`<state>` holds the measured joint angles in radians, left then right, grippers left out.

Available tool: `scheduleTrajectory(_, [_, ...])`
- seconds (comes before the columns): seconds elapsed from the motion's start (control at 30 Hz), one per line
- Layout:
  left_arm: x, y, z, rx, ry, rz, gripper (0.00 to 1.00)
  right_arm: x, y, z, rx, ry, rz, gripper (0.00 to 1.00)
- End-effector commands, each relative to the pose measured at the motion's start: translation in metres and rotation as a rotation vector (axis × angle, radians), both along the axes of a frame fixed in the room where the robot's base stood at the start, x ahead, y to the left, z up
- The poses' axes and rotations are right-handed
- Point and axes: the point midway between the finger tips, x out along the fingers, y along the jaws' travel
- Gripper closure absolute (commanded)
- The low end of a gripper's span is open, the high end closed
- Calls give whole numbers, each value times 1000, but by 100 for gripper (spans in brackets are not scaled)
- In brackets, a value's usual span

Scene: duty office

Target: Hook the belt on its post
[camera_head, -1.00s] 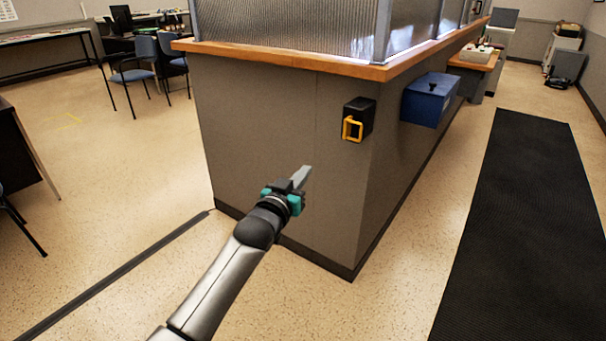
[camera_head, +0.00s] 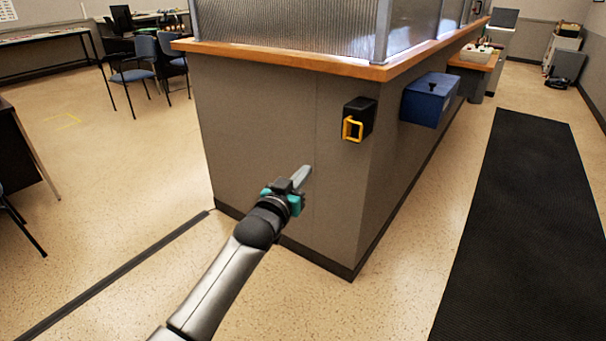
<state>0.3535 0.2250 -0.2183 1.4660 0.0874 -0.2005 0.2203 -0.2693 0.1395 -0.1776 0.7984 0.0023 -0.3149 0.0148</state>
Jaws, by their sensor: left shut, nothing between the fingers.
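A black belt unit (camera_head: 363,113) is fixed high on the end face of the grey counter, near its corner. A yellow belt end like a handle (camera_head: 352,129) sits at its front. My left gripper (camera_head: 303,174) is shut and empty, in front of the counter's end face, below and to the left of the belt unit and apart from it. No post for the belt can be made out. My right gripper is not in view.
The grey counter (camera_head: 270,140) with a wooden top fills the middle. A blue box (camera_head: 430,99) hangs on its right side. A black mat (camera_head: 525,220) lies at the right. A dark strip (camera_head: 120,272) crosses the floor at left. Blue chairs (camera_head: 135,72) stand at the back left.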

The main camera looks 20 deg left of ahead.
Motion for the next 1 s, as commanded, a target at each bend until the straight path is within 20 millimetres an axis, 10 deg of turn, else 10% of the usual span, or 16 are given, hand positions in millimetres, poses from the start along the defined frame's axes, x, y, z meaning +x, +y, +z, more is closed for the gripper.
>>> scheduleTrajectory(0.43, [0,0,0,0,0,0,59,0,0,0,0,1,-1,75])
scheduleTrajectory(1.0, [-22,3,1,0,2,0,58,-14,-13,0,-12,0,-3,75])
